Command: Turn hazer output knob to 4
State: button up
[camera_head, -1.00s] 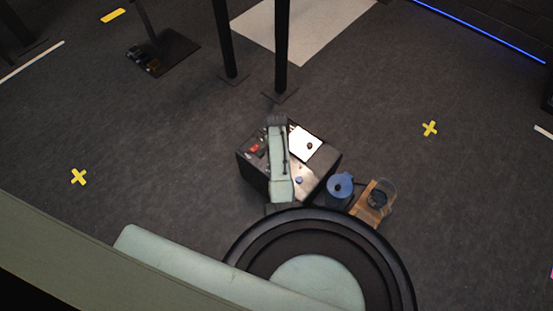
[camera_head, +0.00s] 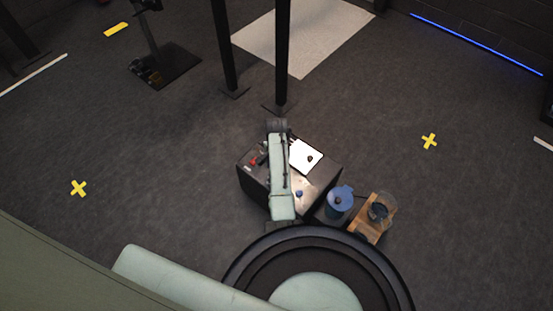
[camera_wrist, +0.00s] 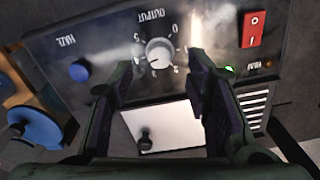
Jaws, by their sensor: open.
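The hazer is a dark box (camera_head: 257,185) below the middle of the head view, partly covered by my arm. In the wrist view its output knob (camera_wrist: 159,52) is grey and round, inside an upside-down number scale marked OUTPUT. The knob's dark pointer mark aims toward the lower left of the picture; the exact number is hard to read. My gripper (camera_wrist: 160,70) is open, one finger on each side below the knob in the picture. No clear contact with the knob shows. In the head view my arm hides the gripper and knob.
A blue HAZE button (camera_wrist: 80,70) and a red switch (camera_wrist: 253,29) flank the knob. A white plate with a black knob (camera_wrist: 145,140) lies between the fingers. A blue jug (camera_head: 339,203) and a wooden stand with glass (camera_head: 371,220) stand right of the box.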

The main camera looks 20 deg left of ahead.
notch_tip(320, 180, up, 8)
jog(key=shift+f, duration=0.1)
dwell(0.5)
